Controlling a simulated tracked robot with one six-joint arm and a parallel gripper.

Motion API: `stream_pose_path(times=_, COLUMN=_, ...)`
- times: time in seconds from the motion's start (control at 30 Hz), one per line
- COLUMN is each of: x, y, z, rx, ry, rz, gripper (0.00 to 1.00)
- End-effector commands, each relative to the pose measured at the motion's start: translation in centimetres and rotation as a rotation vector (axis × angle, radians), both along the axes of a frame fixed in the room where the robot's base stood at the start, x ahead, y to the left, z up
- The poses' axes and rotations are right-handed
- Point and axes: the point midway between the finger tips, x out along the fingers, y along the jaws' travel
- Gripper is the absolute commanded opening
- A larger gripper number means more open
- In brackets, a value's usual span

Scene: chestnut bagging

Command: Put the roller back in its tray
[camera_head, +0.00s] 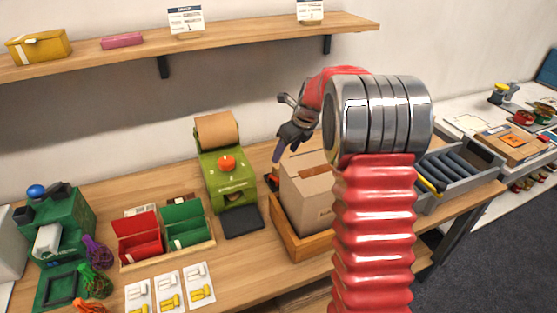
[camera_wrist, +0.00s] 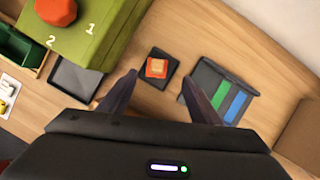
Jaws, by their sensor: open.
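My gripper (camera_wrist: 158,79) is open and empty, its two dark fingers apart above the wooden table. It also shows in the head view (camera_head: 284,147), behind the cardboard box. Between and beyond the fingers, in the wrist view, a small black square holder (camera_wrist: 151,79) carries an orange-red block (camera_wrist: 157,68). Right of it lies a dark flat tray (camera_wrist: 205,78) with a blue and a green strip. I cannot pick out a loose roller for certain. A grey frame (camera_head: 440,207) with several dark rollers stands at right in the head view, partly hidden by my arm; a yellow-handled thing (camera_head: 430,185) lies at its edge.
A cardboard box (camera_head: 306,190) stands in a wooden crate (camera_head: 288,235). The green dispenser (camera_head: 232,185) with an orange-red knob and brown roll stands left of it. A black flat tray (camera_head: 243,222) lies in front. Red and green bins (camera_head: 167,232) are further left. A shelf (camera_head: 235,37) runs above.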

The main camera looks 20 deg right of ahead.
Motion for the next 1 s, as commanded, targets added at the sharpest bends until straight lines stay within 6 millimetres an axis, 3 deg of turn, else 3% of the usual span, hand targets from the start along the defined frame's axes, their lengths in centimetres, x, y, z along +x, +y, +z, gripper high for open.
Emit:
stream_pose_path(times=0.2, x=-0.6, y=-0.2, z=1.6, rx=0.0, ry=0.0, rz=0.0, gripper=0.57)
stream_pose_path(times=1.0, x=-0.7, y=-0.2, z=1.7, rx=-0.006, ry=-0.001, rz=0.008, gripper=0.57)
